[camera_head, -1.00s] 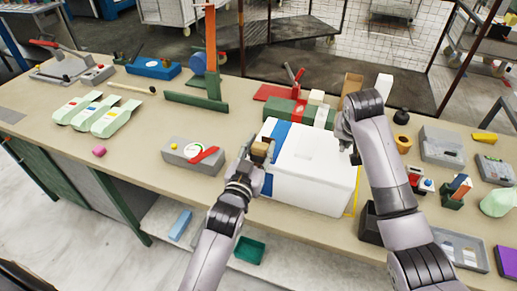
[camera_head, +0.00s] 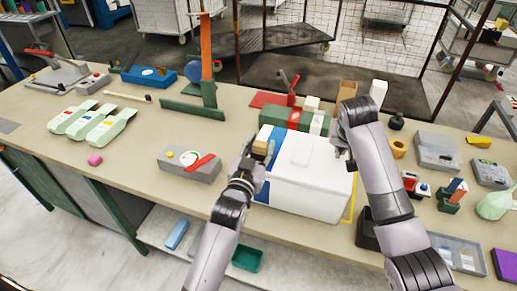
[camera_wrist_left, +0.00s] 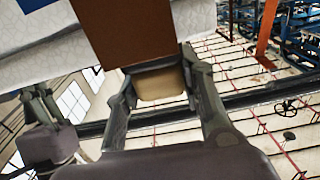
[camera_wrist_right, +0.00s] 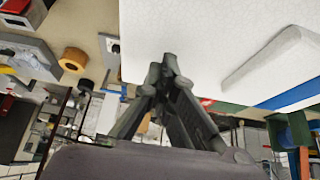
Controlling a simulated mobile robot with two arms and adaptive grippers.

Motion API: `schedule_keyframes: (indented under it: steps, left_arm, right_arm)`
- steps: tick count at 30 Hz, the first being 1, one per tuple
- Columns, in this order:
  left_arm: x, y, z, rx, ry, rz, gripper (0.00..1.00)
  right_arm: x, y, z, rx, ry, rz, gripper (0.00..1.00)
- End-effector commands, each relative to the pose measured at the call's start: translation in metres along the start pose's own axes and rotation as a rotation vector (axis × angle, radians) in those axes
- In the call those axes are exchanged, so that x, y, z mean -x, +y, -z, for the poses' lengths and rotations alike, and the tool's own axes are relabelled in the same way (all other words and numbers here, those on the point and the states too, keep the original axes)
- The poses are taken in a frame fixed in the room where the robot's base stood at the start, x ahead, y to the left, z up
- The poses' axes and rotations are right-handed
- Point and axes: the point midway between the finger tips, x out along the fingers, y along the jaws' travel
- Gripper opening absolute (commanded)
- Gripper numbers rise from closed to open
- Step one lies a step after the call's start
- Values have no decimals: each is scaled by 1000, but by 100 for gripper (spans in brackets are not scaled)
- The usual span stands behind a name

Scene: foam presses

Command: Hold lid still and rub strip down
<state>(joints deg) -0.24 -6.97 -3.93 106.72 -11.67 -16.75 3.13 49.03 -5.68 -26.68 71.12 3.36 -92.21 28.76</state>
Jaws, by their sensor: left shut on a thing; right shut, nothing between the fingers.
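A white foam box with a white lid (camera_head: 315,160) stands at the table's front edge. A blue strip (camera_head: 277,134) runs across the lid's left part and down the front; it also shows in the left wrist view (camera_wrist_left: 35,4). My left gripper (camera_head: 258,150) is shut on a small tan block (camera_wrist_left: 158,83) with a brown face, at the lid's left edge by the strip. I cannot tell if the block touches the strip. My right gripper (camera_head: 345,145) is shut and empty at the lid's right edge; its fingertips (camera_wrist_right: 166,70) are close against the white surface, contact unclear.
A tan roll (camera_head: 398,148) and grey trays are to the right.

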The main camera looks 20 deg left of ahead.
Motion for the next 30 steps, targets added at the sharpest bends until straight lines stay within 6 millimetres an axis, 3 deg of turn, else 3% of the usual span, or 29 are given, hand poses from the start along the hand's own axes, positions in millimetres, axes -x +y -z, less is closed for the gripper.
schedule_keyframes:
  steps: [8, 17, 25, 30]
  left_arm:
    - [-1, 0, -3, 0, -6, 0, 13]
    - [-1, 0, 12, 0, -1, 0, 13]
    - [0, 0, 14, 0, -2, 0, 13]
    - [10, 0, 13, 0, -3, 0, 13]
  right_arm:
    - [-5, 1, -6, 1, -16, -5, 0]
    - [-5, 1, -6, 1, -15, -5, 0]
    - [-5, 1, -6, 1, -15, -5, 0]
    - [-5, 1, -6, 1, -15, -5, 0]
